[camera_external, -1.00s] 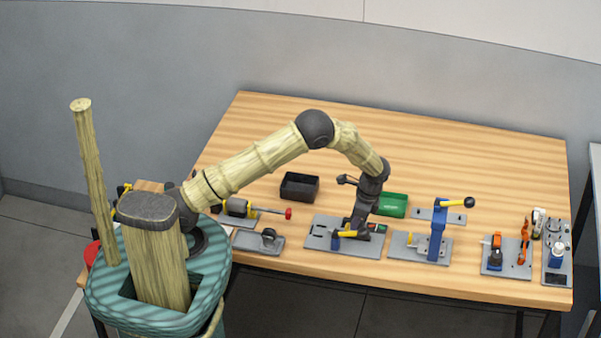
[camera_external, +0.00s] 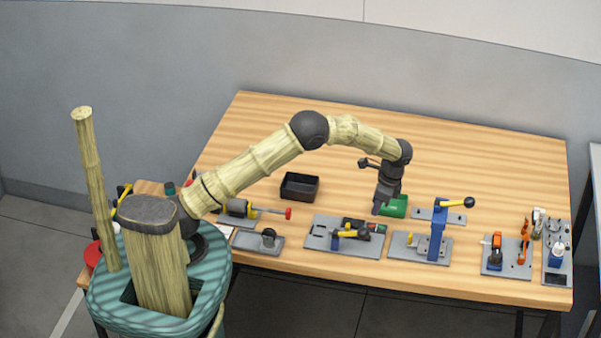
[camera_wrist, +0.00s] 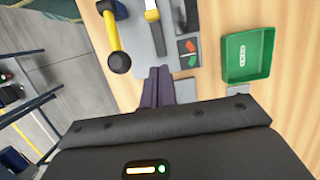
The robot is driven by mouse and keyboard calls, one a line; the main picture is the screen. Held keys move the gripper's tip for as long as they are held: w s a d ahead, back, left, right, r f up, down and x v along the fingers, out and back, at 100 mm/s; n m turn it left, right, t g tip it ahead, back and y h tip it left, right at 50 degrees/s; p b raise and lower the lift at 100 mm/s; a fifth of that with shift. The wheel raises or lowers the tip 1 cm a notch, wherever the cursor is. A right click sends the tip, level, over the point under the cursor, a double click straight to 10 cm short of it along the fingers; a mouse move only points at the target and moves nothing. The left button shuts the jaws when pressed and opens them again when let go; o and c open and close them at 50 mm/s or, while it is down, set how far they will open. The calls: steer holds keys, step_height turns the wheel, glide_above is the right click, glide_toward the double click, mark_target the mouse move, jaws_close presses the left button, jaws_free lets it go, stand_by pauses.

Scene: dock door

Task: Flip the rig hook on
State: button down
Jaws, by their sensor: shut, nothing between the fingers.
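No part is clearly labelled as the rig hook, and I cannot tell which it is. The grey middle plate (camera_external: 318,241) carries a lever with a yellow handle (camera_external: 347,233), a black block (camera_external: 356,225) and a small red-and-green marker. In the wrist view the yellow lever (camera_wrist: 112,32) ends in a black ball, and the red and green arrow marker (camera_wrist: 188,52) sits on the plate. My gripper (camera_external: 377,212) is shut and empty, above the table beside the middle plate's right end and the green tray. Its closed fingers show in the wrist view (camera_wrist: 158,72).
A green tray (camera_external: 396,206) lies just right of my gripper. A black bin (camera_external: 300,187) stands behind the plates. A blue post with a yellow handle (camera_external: 438,232) stands to the right, with an orange hook-shaped part (camera_external: 524,240) farther right. The back of the table is clear.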

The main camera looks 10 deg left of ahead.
steer(key=v, duration=0.3)
stand_by(0.5)
steer(key=w+a+r+n+h, duration=0.1)
steer(key=w+a+r+n, duration=0.15)
steer(key=a, duration=0.55)
steer(key=w+a+r+n, duration=0.2)
steer(key=a+n, duration=0.1)
steer(key=a, duration=0.5)
steer(key=w+a+r+n+h, duration=0.1)
steer(key=w+a+r+n, duration=0.15)
steer(key=a, duration=0.65)
steer(key=s+a+n+t, duration=0.1)
steer(key=s+a+n, duration=0.4)
steer(key=a, duration=0.5)
steer(key=s+a+n+t, duration=0.1)
steer(key=s+a+n, duration=0.4)
steer(key=s+a, duration=0.3)
steer(key=a, duration=0.2)
steer(key=shift+s+a+r+t+h, duration=0.3)
steer(key=shift+s+r+h, duration=0.05)
steer(key=shift+s+h, duration=0.05)
